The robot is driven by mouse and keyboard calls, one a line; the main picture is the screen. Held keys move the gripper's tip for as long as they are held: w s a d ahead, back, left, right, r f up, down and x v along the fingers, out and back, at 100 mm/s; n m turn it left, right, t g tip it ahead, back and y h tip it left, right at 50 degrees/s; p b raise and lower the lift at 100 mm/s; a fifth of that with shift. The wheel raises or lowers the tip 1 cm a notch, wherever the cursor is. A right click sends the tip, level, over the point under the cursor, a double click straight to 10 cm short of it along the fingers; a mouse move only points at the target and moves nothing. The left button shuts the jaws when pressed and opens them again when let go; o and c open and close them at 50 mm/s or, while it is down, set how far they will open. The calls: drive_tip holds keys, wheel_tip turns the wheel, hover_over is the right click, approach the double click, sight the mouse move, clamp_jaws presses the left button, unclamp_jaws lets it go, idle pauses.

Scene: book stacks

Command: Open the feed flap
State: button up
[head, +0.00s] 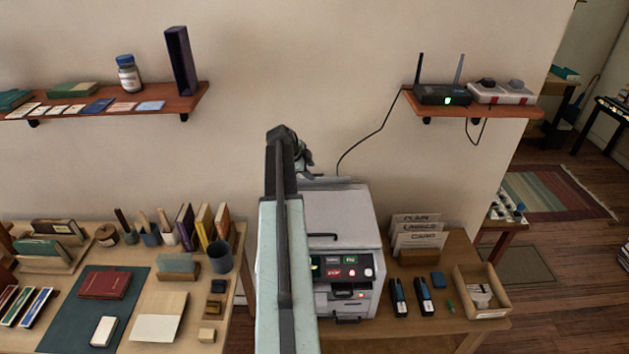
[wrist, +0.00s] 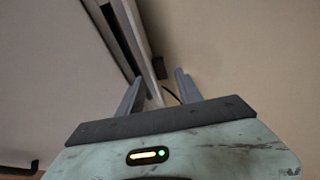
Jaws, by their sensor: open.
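A light grey office machine (head: 342,222) stands on the wooden table just right of my arm. A handle shows on its front top edge, with lit buttons below. A thin pale panel edge (wrist: 150,75), which looks like the feed flap, runs beside a dark gap in the wrist view. My gripper (wrist: 158,90) is open, with one finger left and one right of that pale edge; I cannot tell whether they touch it. In the head view my gripper (head: 304,158) is above the machine's back edge, partly hidden by my arm. The flap's hinge is not clear.
A black cable (head: 368,146) runs down the wall behind the machine from a router (head: 442,94) on the right shelf. A file rack (head: 416,238), staplers and an open box (head: 482,290) stand right of the machine. The left table (head: 226,318) is crowded.

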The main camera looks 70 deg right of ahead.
sight(317, 175)
drive_tip(key=b+x, duration=0.3)
drive_tip(key=x, duration=0.2)
drive_tip(key=shift+s+d+f, duration=0.1)
drive_tip(key=shift+s+f, duration=0.05)
clamp_jaws()
drive_tip(key=shift+d+r+y+p, duration=0.3)
drive_tip(key=shift+r+y+p, duration=0.1)
drive_tip(key=shift+p, duration=0.2)
drive_tip(key=shift+d+f+g+y, duration=0.1)
drive_tip(key=shift+g+y, duration=0.2)
